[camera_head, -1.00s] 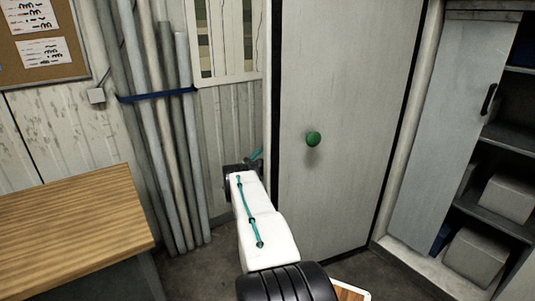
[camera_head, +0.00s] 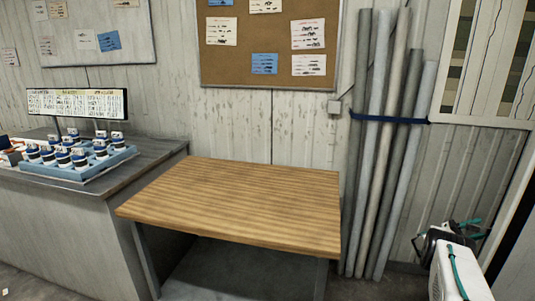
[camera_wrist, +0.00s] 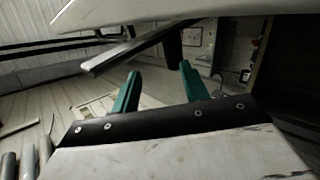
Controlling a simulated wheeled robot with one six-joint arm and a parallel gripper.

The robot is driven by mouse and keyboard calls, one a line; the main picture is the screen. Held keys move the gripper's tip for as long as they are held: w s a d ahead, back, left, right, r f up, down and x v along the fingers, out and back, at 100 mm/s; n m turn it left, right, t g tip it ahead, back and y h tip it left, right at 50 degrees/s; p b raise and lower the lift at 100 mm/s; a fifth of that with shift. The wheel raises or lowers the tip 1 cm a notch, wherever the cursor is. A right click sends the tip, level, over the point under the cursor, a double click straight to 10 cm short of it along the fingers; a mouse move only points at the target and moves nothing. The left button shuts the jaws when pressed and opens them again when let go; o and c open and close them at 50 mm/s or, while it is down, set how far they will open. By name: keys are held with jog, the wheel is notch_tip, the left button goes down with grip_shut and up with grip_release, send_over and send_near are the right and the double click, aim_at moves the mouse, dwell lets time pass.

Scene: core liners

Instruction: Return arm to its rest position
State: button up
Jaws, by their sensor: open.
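My white arm shows at the lower right edge of the head view, cut off by the frame. My gripper (camera_head: 477,228), with teal fingers, is at its far end, in front of the wall right of the grey poles. In the wrist view the two teal fingers (camera_wrist: 160,70) stand apart with nothing between them. The gripper is open and empty. Most of the arm is outside the head view, so its whole pose cannot be told.
A bare wooden table (camera_head: 235,205) stands in the middle. Left of it, a grey counter (camera_head: 75,215) carries a blue tray (camera_head: 85,172) of several small containers. Grey poles (camera_head: 385,150) lean on the wall near my gripper. A corkboard (camera_head: 270,45) hangs above.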

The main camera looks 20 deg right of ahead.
jog(key=w+a+r+t+y, duration=0.2)
jog(key=w+a+r, duration=0.1)
jog(key=r, duration=0.6)
jog(key=w+a+r+t+y, duration=0.1)
jog(key=w+a+r+y, duration=0.2)
jog(key=r, duration=0.6)
jog(key=s+a+r+n+t+y, duration=0.1)
jog(key=a+r+n+t+y, duration=0.35)
jog(key=a+r, duration=1.15)
jog(key=s+a+n+t+y, duration=0.1)
jog(key=s+a+t+y, duration=0.15)
jog(key=s+a, duration=0.65)
jog(key=s+a+n+t+y, duration=0.1)
jog(key=s+a+t, duration=0.3)
jog(key=a, duration=1)
jog(key=s+a+n+t+y, duration=0.1)
jog(key=s+a+t+y, duration=0.15)
jog(key=s+a, duration=0.65)
jog(key=s+a+f+t+y, duration=0.1)
jog(key=s+a+f+y, duration=0.1)
jog(key=a, duration=0.4)
jog(key=s+a+f+n+t+y, duration=0.1)
jog(key=s+a+f+t, duration=0.1)
jog(key=a, duration=0.5)
jog(key=s+f, duration=0.1)
jog(key=s, duration=0.1)
jog(key=shift+s+f+y, duration=0.3)
jog(key=shift+s+y, duration=0.05)
jog(key=shift+s, duration=0.05)
